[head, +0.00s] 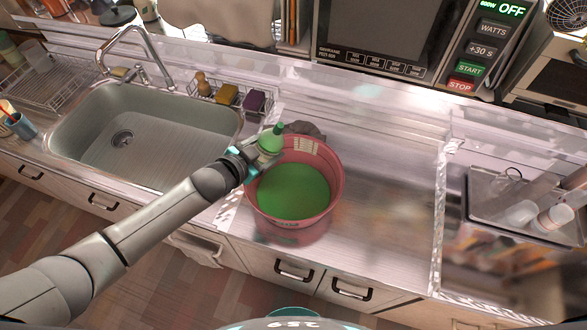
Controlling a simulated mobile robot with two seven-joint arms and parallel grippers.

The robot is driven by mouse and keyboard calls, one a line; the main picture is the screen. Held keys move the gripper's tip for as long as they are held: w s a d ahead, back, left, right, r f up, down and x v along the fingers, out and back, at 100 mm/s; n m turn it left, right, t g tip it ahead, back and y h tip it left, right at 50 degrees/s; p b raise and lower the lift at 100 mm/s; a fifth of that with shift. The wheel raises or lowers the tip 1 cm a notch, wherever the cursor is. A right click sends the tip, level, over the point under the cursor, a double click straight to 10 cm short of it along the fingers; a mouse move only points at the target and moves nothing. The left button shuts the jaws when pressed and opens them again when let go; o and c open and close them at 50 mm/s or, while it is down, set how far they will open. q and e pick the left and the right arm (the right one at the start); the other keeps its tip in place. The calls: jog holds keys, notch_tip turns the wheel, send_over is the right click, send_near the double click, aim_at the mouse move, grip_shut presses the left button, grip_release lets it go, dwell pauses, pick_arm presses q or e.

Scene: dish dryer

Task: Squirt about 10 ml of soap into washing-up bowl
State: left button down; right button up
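The washing-up bowl (335,185) is a reddish-pink tub standing on the counter to the right of the sink. Its bottom looks covered with green. A green soap bottle (270,140) with a green cap is at the bowl's upper left rim. My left gripper (257,157) is at the bottle, with the arm reaching in from the left. The bottle looks upright or slightly tilted, its cap pointing up and right. The fingers are partly hidden, but they appear closed around the bottle. Whether the bottle touches the bowl's rim cannot be told. My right gripper is not in view.
A metal sink (150,125) with a faucet (140,50) is at the left. A wire caddy with sponges (228,95) stands behind it. A dark lump (303,128) lies behind the bowl. A microwave (385,35) is at the back. The counter right of the bowl is clear.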

pick_arm(q)
notch_tip(320, 180, down, 2)
jog(key=n+h+b, duration=0.1)
jog(key=b, duration=0.2)
jog(key=shift+a, duration=0.1)
jog(key=shift+n+h, duration=0.8)
notch_tip(320, 180, down, 4)
jog(key=b, duration=0.6)
jog(key=shift+f, duration=0.25)
jog(key=shift+r, duration=0.1)
notch_tip(320, 180, up, 5)
jog(key=p, duration=0.4)
jog(key=shift+p, duration=0.4)
